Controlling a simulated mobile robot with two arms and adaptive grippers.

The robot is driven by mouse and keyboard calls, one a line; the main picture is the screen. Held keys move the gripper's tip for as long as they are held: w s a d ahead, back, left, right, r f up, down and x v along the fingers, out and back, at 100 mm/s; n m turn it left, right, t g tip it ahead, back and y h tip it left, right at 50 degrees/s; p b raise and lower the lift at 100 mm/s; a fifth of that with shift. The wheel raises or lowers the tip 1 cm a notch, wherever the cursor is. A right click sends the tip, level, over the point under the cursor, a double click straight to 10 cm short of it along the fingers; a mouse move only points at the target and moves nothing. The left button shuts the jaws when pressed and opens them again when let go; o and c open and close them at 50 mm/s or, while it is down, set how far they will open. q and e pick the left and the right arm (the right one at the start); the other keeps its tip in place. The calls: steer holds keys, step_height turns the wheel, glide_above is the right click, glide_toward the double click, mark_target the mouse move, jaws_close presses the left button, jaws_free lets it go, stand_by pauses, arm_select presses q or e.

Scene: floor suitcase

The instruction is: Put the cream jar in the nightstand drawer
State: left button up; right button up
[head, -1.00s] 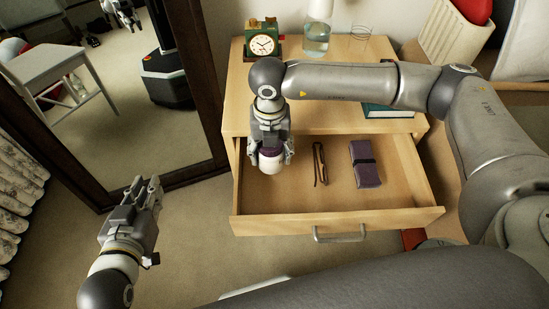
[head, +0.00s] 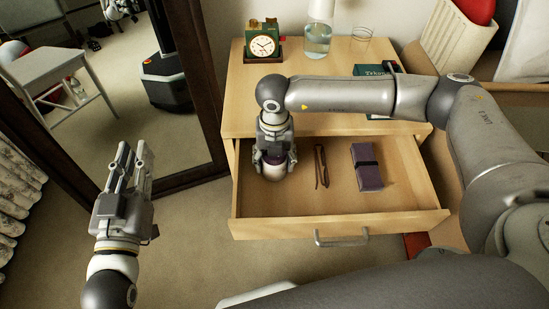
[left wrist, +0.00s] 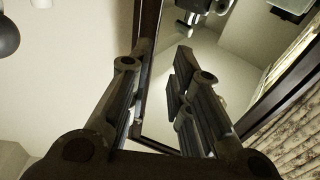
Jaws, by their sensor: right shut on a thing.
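The cream jar (head: 274,172), white with a dark purple lid, is in the left part of the open nightstand drawer (head: 335,225). My right gripper (head: 275,160) points down into the drawer and is shut on the jar near its lid. The gripper hides part of the jar, and I cannot tell whether the jar touches the drawer floor. My left gripper (head: 130,165) is empty and open, raised over the floor left of the drawer. Its spread fingers also show in the left wrist view (left wrist: 165,90).
Glasses (head: 321,167) and a purple case with a dark band (head: 366,168) lie in the drawer, right of the jar. A framed mirror (head: 190,60) stands left.

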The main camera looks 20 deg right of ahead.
arm_select(q)
steer(key=shift+r, duration=0.25)
arm_select(e)
steer(key=o, duration=1.2)
steer(key=shift+f, duration=0.1)
arm_select(q)
steer(key=shift+r, duration=0.15)
